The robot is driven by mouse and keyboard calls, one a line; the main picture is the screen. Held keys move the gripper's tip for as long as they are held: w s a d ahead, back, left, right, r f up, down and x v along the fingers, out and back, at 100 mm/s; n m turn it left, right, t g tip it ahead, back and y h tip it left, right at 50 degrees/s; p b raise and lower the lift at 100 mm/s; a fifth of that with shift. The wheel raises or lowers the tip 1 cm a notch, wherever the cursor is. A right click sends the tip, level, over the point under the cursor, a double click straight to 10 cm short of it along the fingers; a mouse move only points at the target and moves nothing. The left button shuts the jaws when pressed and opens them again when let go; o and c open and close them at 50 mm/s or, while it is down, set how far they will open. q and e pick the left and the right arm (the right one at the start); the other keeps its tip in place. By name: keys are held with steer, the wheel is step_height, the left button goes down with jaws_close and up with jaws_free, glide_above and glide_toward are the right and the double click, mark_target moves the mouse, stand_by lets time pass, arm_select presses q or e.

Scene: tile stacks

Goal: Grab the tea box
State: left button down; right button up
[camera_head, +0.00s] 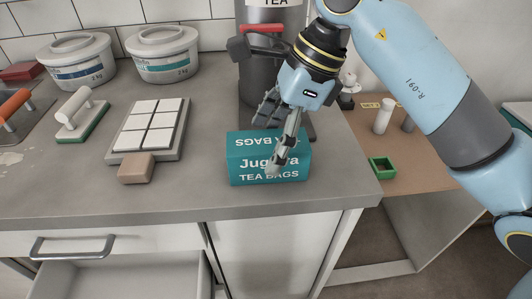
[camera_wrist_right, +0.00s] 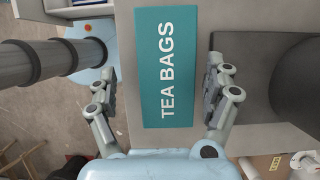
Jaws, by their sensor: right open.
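The tea box (camera_head: 250,167) is a teal carton with white "TEA BAGS" lettering. It stands on the grey counter near its front edge in the head view. My right gripper (camera_head: 270,148) is above and around it, with one finger in front of its face. In the right wrist view the tea box (camera_wrist_right: 167,65) lies between the two spread fingers of my right gripper (camera_wrist_right: 161,85). My left gripper is not in view.
A dark tea canister (camera_head: 268,75) stands behind the box. A tile stack (camera_head: 175,153), a tan block (camera_head: 136,168), a trowel (camera_head: 78,115) and two white tubs (camera_head: 163,53) are to the left. A green tray (camera_head: 382,167) sits on the lower wooden surface at right. An open drawer (camera_head: 120,275) is below.

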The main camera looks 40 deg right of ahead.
mark_target(260, 162)
steer(key=shift+w+a+f, duration=0.15)
steer(key=shift+w+f, duration=0.05)
steer(key=shift+f, duration=0.25)
steer(key=x, duration=0.4)
steer(key=shift+w+f, duration=0.2)
steer(key=shift+w, duration=0.1)
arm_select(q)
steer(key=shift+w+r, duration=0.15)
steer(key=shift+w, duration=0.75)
arm_select(e)
steer(key=shift+f, duration=0.1)
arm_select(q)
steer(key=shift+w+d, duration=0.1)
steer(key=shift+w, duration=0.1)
arm_select(e)
steer(key=shift+s+f, duration=0.15)
steer(key=shift+s, duration=0.05)
steer(key=c, duration=1.4)
